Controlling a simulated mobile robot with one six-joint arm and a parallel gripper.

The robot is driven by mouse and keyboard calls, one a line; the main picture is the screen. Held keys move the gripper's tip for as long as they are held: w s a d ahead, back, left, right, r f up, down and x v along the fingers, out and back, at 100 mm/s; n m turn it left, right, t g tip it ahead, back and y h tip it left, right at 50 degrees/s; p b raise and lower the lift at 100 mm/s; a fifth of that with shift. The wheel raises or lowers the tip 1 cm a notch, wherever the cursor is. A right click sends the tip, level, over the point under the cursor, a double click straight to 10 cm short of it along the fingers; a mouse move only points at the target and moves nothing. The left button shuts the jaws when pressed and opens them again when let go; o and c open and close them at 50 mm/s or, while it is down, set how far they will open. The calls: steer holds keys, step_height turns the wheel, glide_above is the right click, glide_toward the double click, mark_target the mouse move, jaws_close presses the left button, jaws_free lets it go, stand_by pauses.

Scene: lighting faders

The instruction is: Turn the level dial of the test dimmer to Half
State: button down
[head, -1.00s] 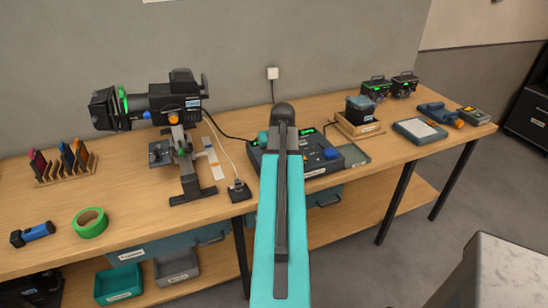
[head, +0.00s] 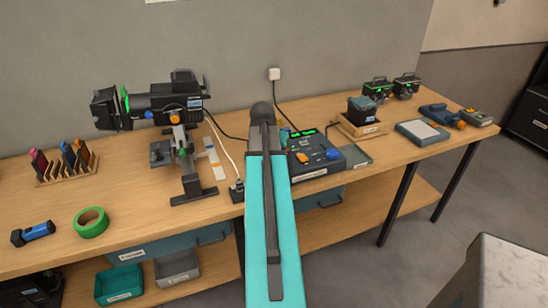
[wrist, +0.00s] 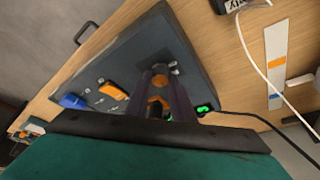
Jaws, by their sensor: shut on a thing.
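The test dimmer is a dark control box (head: 345,150) on the bench, with lit green displays (head: 303,133). It carries an orange slider knob (head: 302,157) and a blue one (head: 332,154); my arm covers its left part in the head view. In the wrist view the box's panel (wrist: 100,65) shows the blue (wrist: 73,101) and orange (wrist: 113,90) knobs left of my fingers. My gripper (wrist: 164,72) is at the panel, shut on what appears to be the level dial, mostly hidden by the fingers. The dial's setting cannot be read.
A black cable runs from the box to a wall socket (head: 274,74). A spotlight on a stand (head: 165,105) is to the left. The bench front (head: 130,215) is partly clear.

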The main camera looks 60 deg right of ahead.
steer(key=shift+m, duration=0.3)
steer(key=c, duration=1.5)
jaws_free()
steer(key=shift+c, duration=0.2)
steer(key=shift+a+r, duration=0.1)
steer(key=shift+r, duration=0.05)
steer(key=w+b+v, duration=0.1)
steer(key=b+v, duration=0.1)
steer(key=v, duration=1.1)
steer(key=shift+s+r+b, duration=0.25)
steer(key=shift+s+b, duration=0.15)
steer(key=shift+s, duration=0.05)
